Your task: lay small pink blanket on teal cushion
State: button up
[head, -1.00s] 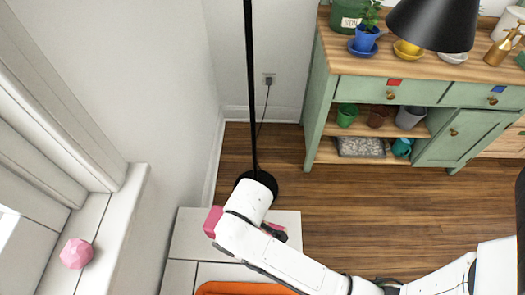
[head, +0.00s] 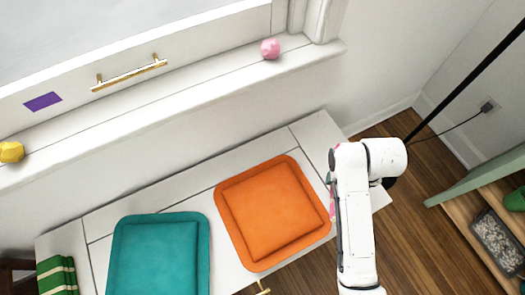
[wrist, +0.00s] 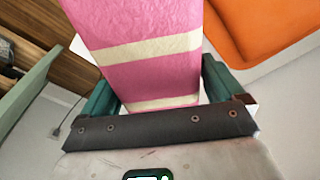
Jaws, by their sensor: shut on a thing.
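The small pink blanket (wrist: 140,28) has cream stripes and is folded into a block. In the wrist view my gripper (wrist: 158,88) has its teal fingers shut on either side of it. In the head view only a pink sliver of the blanket (head: 332,203) shows beside my white arm, which hides most of my gripper. They are over the right end of the white bench, right of the orange cushion. The teal cushion (head: 155,256) lies flat on the bench at lower left, bare on top, cut off by the frame's bottom.
The orange cushion (head: 270,212) lies between my arm and the teal cushion. A green striped folded cloth (head: 57,275) is left of the teal cushion. The sill (head: 190,105) above the bench holds a pink ball (head: 270,48) and a yellow one (head: 11,152). A lamp pole (head: 470,82) stands at right.

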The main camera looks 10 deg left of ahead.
aim_at(152, 264)
jog(key=u, duration=1.4)
jog(key=l+u, duration=0.95)
jog(key=l, duration=0.2)
jog(key=k+l, duration=0.1)
jog(key=l, duration=0.15)
